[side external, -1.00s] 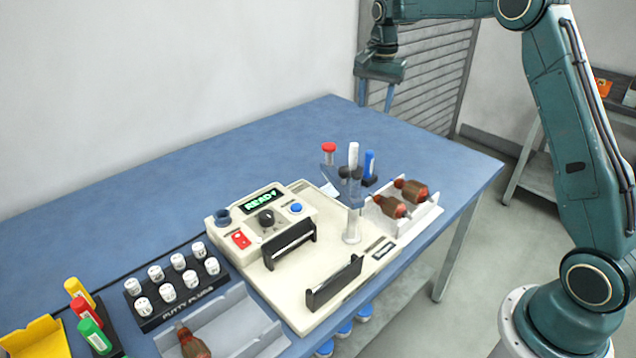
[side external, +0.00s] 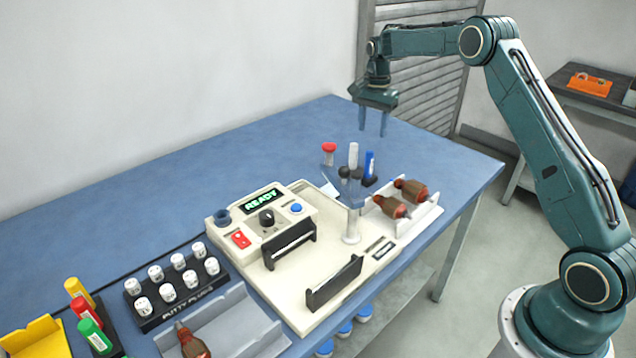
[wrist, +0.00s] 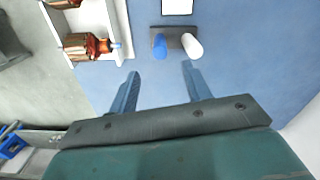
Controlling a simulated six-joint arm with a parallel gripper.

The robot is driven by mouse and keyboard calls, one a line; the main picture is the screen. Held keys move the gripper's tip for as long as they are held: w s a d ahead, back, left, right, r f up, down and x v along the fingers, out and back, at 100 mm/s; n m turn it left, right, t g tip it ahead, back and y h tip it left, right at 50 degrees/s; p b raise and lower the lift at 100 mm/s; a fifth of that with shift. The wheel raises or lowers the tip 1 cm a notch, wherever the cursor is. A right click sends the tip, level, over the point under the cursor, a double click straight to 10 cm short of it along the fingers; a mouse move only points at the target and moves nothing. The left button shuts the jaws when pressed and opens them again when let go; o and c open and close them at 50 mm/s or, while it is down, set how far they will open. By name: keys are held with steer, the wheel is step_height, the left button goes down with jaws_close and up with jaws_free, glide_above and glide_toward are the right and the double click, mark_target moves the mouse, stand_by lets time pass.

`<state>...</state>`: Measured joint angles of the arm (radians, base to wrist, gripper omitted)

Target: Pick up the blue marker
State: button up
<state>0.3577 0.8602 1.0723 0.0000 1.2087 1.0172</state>
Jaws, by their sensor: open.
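The blue marker (side external: 370,164) stands upright in a dark holder at the right back of the table, beside a white marker (side external: 353,156). In the wrist view the blue marker (wrist: 159,45) shows from above, just beyond my fingertips, with the white marker (wrist: 192,46) to its right. My gripper (side external: 373,132) is open and empty, pointing down above and behind the markers. In the wrist view its two fingers (wrist: 160,68) are apart, with nothing between them. The foot of the blue marker is partly hidden in the holder.
A cream winding machine (side external: 330,270) fills the table's middle, with a post close in front of the markers. Two armatures (side external: 410,190) lie in a white tray to their right. A red-capped item (side external: 329,150) stands to their left. The table behind is clear.

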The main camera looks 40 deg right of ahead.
mark_target(370, 151)
steer(key=shift+f, duration=3.05)
steer(key=shift+f, duration=0.1)
steer(key=shift+f, duration=2.55)
jaws_close()
